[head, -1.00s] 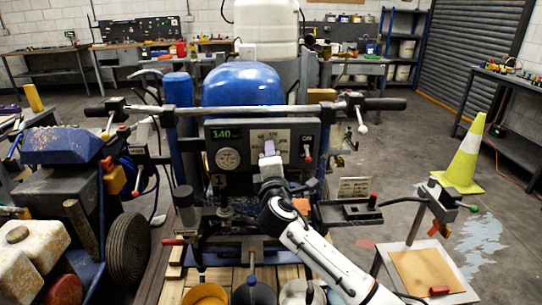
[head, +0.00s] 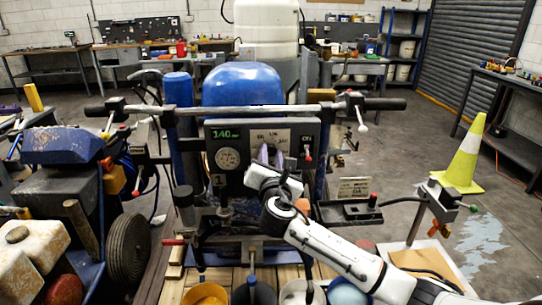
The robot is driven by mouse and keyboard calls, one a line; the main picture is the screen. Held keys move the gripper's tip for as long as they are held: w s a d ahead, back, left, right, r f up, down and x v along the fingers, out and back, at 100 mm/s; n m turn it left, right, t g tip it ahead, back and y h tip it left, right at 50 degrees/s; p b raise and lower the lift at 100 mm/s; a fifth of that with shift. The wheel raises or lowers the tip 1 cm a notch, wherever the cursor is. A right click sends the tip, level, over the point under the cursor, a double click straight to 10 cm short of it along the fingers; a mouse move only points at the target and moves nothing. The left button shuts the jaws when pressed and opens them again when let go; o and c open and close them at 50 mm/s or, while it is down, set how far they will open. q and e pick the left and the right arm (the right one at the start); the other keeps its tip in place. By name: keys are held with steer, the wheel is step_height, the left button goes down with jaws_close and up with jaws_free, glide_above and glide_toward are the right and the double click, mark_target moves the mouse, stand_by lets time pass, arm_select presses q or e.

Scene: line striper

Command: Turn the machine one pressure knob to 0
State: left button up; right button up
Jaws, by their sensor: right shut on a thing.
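Machine one's dark control panel (head: 204,150) stands at the centre, with a "1" on its lower left. Its green display (head: 224,134) reads 140, and a round gauge (head: 228,158) sits below. A pale labelled plate (head: 284,135) is right of the gauge. My right gripper (head: 267,154) is at this plate, its fingers against the panel and shut on the pressure knob. The gripper hides most of the knob, so I cannot read its pointer. My left gripper is not in view.
A red-tipped switch (head: 308,152) is right of the plate. A handlebar (head: 240,109) crosses above the panel. A tray arm (head: 350,211) juts out at lower right. Buckets (head: 204,295) stand below. A second machine (head: 62,145) is at left, and a traffic cone (head: 464,160) at right.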

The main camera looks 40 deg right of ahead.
steer(key=n, duration=0.5)
steer(key=shift+n, duration=0.4)
stand_by(0.3)
steer(key=o, duration=1.1)
steer(key=shift+c, duration=0.2)
steer(key=v, duration=1)
steer(key=shift+s+b, duration=0.15)
steer(key=shift+b, duration=0.2)
